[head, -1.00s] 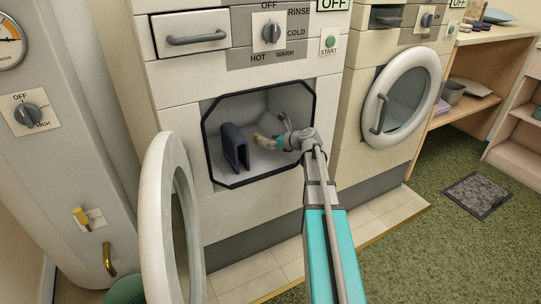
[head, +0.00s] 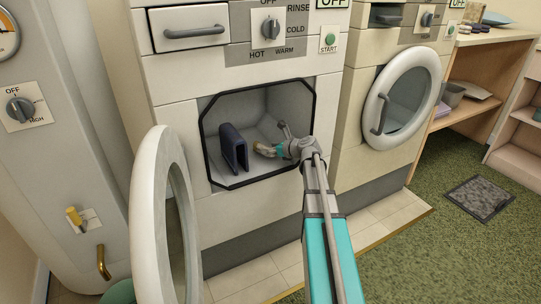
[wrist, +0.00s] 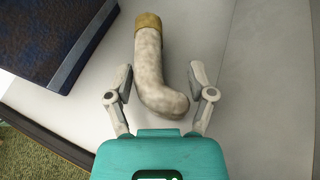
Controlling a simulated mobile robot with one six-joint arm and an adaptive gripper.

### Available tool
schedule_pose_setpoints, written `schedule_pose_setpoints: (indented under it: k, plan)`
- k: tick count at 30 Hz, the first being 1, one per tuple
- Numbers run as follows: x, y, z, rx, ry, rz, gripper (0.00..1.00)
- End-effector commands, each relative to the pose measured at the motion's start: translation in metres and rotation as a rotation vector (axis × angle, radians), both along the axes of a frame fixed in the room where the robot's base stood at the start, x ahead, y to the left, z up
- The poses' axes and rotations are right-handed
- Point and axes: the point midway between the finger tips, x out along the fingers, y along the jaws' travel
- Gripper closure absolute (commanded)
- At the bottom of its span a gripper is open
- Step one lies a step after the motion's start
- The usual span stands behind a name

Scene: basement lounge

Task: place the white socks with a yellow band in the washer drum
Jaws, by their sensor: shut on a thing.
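The white sock (wrist: 155,70) has a yellow-brown band at its far end and lies lengthwise between my fingers in the wrist view. In the head view the sock (head: 264,149) is small and partly hidden by my gripper (head: 274,149). Both are inside the washer drum (head: 288,98), low and right of its middle. The drum is a grey box behind a black-rimmed opening. I cannot tell whether the sock touches the floor.
A dark blue, folded-looking thing (head: 234,147) stands in the drum, left of the sock; it also shows at the wrist view's upper left (wrist: 48,35). The round washer door (head: 147,205) hangs open at the left. A second machine's door (head: 402,95) is closed at the right.

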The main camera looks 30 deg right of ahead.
Motion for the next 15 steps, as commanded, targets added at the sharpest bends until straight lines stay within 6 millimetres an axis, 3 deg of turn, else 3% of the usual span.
schedule_pose_setpoints:
  k: [3,15]
  plan:
    - [0.0001,0.0002,-0.0098,0.000,0.000,0.000,0.78]
    - [0.0003,0.0008,-0.0102,0.000,0.000,0.001,0.78]
